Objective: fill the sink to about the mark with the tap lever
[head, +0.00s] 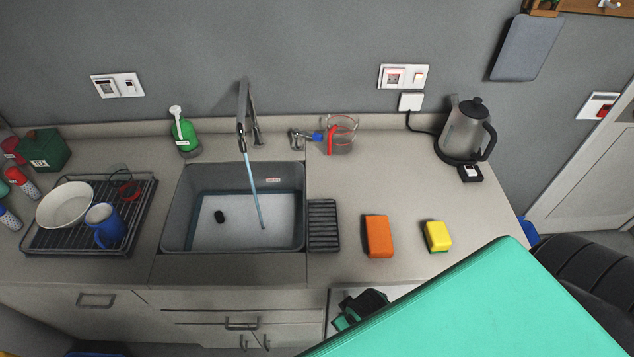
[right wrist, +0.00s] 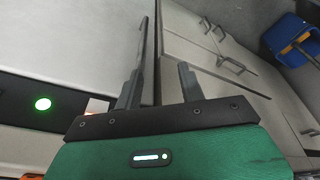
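The tap (head: 243,115) stands behind the grey sink (head: 172,220), and a stream of water (head: 254,190) runs from its spout into the sink. The tap lever (head: 257,134) is at the right side of the tap. Water (head: 270,215) lies in the sink, with a black round plug (head: 220,216) visible at left. A small red-and-white mark (head: 273,180) is on the back wall, and the water's edge looks a little below it. My right gripper (head: 360,308) is low before the counter front, away from the lever; in the right wrist view its fingers (right wrist: 163,50) are apart and empty. My left gripper is not in view.
A dish rack (head: 135,225) with a bowl and blue mug stands left of the sink. The counter between jug and kettle is clear.

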